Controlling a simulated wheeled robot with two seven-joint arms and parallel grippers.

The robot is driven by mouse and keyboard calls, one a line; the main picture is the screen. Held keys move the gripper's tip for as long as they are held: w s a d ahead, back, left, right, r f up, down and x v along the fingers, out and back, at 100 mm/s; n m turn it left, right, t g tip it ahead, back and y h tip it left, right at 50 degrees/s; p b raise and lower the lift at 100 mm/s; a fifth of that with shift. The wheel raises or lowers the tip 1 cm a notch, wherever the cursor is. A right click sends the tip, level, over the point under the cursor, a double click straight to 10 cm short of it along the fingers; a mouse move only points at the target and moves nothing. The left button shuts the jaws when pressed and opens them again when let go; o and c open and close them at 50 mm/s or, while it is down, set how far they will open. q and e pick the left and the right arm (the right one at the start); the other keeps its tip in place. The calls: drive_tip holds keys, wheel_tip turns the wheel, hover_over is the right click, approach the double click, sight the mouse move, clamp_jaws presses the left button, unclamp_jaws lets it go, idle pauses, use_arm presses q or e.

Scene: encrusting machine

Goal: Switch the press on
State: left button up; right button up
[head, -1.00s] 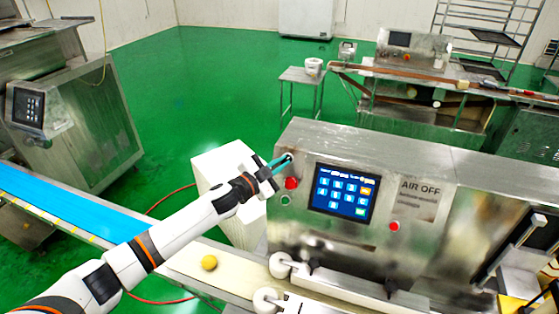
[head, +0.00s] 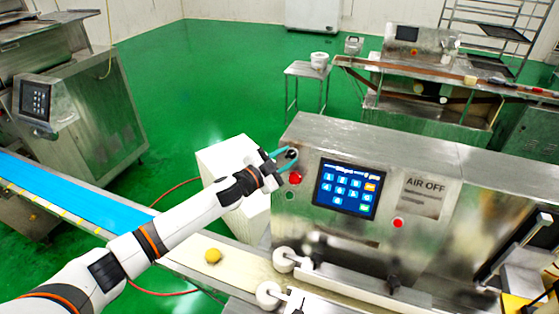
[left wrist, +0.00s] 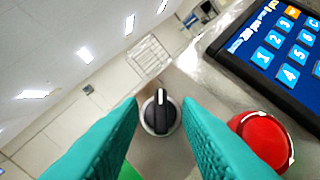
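The press is a steel machine (head: 330,140) with a lit touch screen (head: 346,188) on its front. A black rotary knob (head: 292,154) sits at the panel's upper left corner, above a red button (head: 295,179). My left gripper (head: 285,159) reaches it from the left with teal fingers. In the left wrist view the fingers are open, with the knob (left wrist: 160,112) between and beyond their tips, a gap showing on each side. The knob's grip ridge stands close to upright in that view. The red button (left wrist: 262,138) lies right of the fingers. My right gripper is not seen.
A second red button (head: 398,223) is right of the screen, below an "AIR OFF" label (head: 424,190). A yellow ball (head: 212,256) lies on the conveyor belt (head: 235,270) below my left arm. A white box (head: 235,160) stands behind the arm.

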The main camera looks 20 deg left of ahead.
use_arm(q)
drive_tip(key=b+v, duration=0.4)
drive_tip(key=v, duration=0.7)
drive_tip(key=shift+s+a, duration=0.25)
drive_tip(key=shift+s, duration=0.05)
